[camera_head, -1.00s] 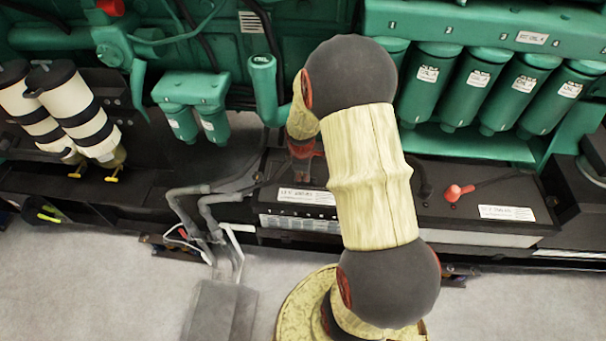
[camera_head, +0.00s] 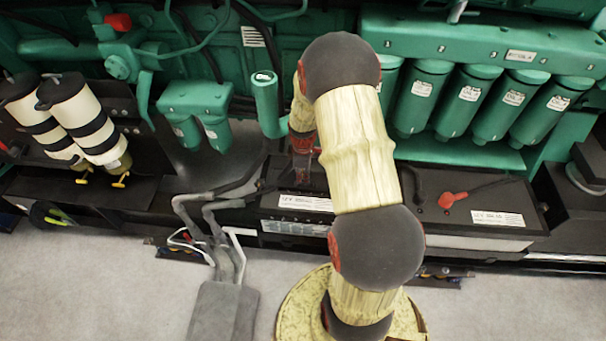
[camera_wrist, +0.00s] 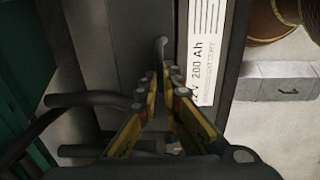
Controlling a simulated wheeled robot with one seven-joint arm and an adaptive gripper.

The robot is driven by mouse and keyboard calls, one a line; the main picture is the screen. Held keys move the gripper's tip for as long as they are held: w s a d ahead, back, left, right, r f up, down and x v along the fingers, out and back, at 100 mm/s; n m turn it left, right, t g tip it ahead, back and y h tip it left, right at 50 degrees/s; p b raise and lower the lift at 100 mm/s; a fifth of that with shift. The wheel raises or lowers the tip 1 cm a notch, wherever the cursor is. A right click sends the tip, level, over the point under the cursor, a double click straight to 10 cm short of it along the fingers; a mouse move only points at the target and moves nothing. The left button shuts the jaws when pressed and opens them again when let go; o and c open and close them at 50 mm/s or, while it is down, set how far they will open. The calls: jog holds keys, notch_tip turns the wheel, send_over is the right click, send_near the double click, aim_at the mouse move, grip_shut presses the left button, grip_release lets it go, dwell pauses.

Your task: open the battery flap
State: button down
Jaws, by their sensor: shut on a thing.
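The left battery (camera_head: 278,213) is a long black box with a white label, low in front of the green engine. In the wrist view its label (camera_wrist: 206,48) reads 200 Ah, and its dark grey top (camera_wrist: 110,55) fills the middle. My gripper (camera_head: 303,168) is at the battery's top, partly behind my arm. In the wrist view my gripper (camera_wrist: 160,80) has its fingers close together around a slim grey curved piece (camera_wrist: 161,48), which looks like a handle of the battery flap. The grip itself is mostly hidden, and I cannot tell how far the flap is raised.
A second battery (camera_head: 455,225) with a red terminal cap (camera_head: 452,198) lies to the right. Grey cables (camera_head: 205,225) run down to a grey box (camera_head: 222,310) at the left. Green filters (camera_head: 470,105) hang above. The pale floor (camera_head: 120,290) in front is open.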

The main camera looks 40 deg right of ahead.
jog(key=shift+w+d+r+p, duration=0.35)
jog(key=shift+r+p, duration=0.05)
jog(key=shift+r, duration=0.1)
jog(key=shift+w+d+r+p, duration=0.3)
jog(key=shift+d+r+p, duration=0.05)
jog(key=shift+r+p, duration=0.1)
jog(key=shift+w+d+r+p, duration=0.4)
jog(key=shift+w+d+r, duration=0.1)
jog(key=shift+d, duration=0.2)
jog(key=shift+w+d+f, duration=0.25)
jog(key=shift+d, duration=0.3)
jog(key=c, duration=2.3)
grip_release()
jog(key=shift+a+f, duration=0.1)
jog(key=o, duration=0.3)
jog(key=shift+w, duration=0.25)
jog(key=shift+o, duration=0.2)
jog(key=shift+w+d+p, duration=0.1)
jog(key=shift+d+p, duration=0.15)
jog(key=shift+p, duration=0.05)
jog(key=shift+r, duration=0.25)
